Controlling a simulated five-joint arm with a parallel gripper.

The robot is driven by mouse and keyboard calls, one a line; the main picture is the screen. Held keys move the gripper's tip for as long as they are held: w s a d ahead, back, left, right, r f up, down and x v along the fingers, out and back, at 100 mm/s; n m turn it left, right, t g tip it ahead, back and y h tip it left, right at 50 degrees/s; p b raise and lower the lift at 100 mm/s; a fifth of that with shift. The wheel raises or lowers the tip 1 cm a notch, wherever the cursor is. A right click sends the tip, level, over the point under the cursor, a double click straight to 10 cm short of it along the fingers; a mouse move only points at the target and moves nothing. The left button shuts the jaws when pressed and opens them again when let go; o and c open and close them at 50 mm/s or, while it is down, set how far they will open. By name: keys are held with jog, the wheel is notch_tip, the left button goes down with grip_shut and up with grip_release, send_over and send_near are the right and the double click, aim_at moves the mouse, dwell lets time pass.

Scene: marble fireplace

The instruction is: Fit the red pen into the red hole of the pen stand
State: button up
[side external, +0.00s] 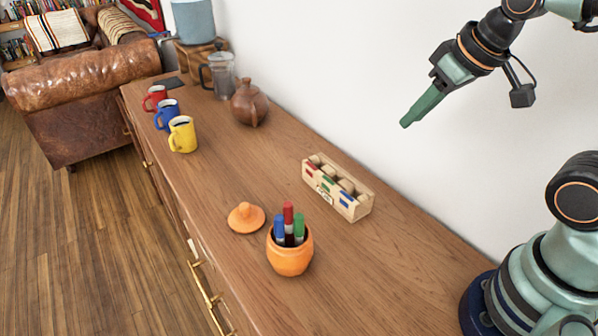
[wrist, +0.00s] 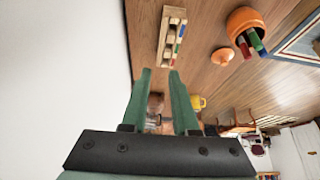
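The red pen (side external: 288,212) stands upright in an orange pot (side external: 290,260), beside a blue pen (side external: 279,229) and a green pen (side external: 299,225). The wooden pen stand (side external: 359,212) lies behind the pot, nearer the wall, with red, green and blue marks on its front; the red mark (side external: 310,169) is at its left end. The holes look empty. My gripper (side external: 405,123) is high above the counter, up and right of the stand, pointing down-left. The wrist view shows the fingers (wrist: 160,72) apart with nothing between them, and the red pen (wrist: 244,48) at upper right.
The pot's orange lid (side external: 246,217) lies left of the pot. Red, blue and yellow mugs (side external: 182,135), a brown teapot (side external: 249,103) and a glass press (side external: 222,75) stand farther along the counter. A white wall runs behind. Wood is bare between lid and mugs.

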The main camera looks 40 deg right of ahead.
jog(key=w+a+n+g, duration=0.3)
jog(key=w+a+n, duration=0.2)
jog(key=a+n, duration=0.5)
jog(key=n+g, duration=0.3)
jog(key=n, duration=0.9)
send_near(288, 203)
jog(key=f, duration=1)
jog(key=shift+s+f, duration=0.2)
jog(key=shift+f, duration=0.1)
grip_shut()
